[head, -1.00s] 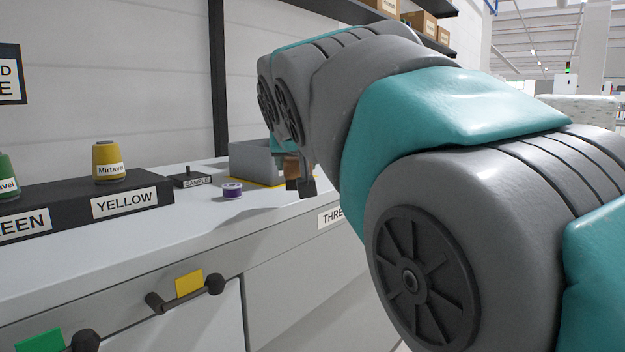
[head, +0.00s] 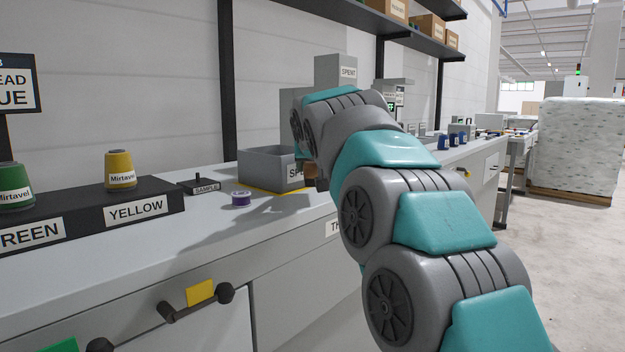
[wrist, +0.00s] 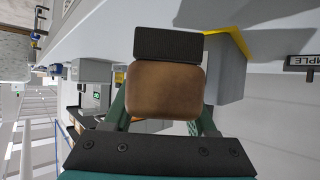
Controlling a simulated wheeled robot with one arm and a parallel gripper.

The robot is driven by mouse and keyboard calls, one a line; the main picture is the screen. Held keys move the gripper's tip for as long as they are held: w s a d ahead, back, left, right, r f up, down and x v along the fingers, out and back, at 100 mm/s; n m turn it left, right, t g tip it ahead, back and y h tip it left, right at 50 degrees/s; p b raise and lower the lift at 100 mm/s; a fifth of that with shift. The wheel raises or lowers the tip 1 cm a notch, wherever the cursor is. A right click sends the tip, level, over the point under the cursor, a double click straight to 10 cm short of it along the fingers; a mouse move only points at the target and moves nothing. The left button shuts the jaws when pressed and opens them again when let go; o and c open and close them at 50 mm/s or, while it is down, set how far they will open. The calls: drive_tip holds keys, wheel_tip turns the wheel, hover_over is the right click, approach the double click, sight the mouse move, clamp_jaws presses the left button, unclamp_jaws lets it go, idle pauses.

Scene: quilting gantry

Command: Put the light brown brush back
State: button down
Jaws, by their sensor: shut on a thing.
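My gripper (wrist: 163,112) is shut on the brush (wrist: 165,92), a brown block with a dark strip along one side. Green fingers flank the block in the wrist view. In the head view my arm hides most of the gripper, and only a small brown part of the brush (head: 310,171) shows. It is over the counter, just right of and in front of the grey bin (head: 262,170). I cannot tell how high it is above the counter. No place marked for the brush is readable.
The grey bin stands on a yellow outline with a partly hidden label. A purple spool (head: 241,199) and a black SAMPLE stand (head: 205,187) are left of it. A black rack (head: 90,214) holds green and yellow thread cones. Clear counter lies in front.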

sight(315, 168)
drive_tip(key=shift+f, duration=1.7)
drive_tip(key=shift+f, duration=0.2)
drive_tip(key=shift+c, duration=2.4)
unclamp_jaws()
drive_tip(key=shift+r, duration=0.1)
drive_tip(key=shift+r, duration=0.1)
drive_tip(key=b+v, duration=0.1)
drive_tip(key=v, duration=1.1)
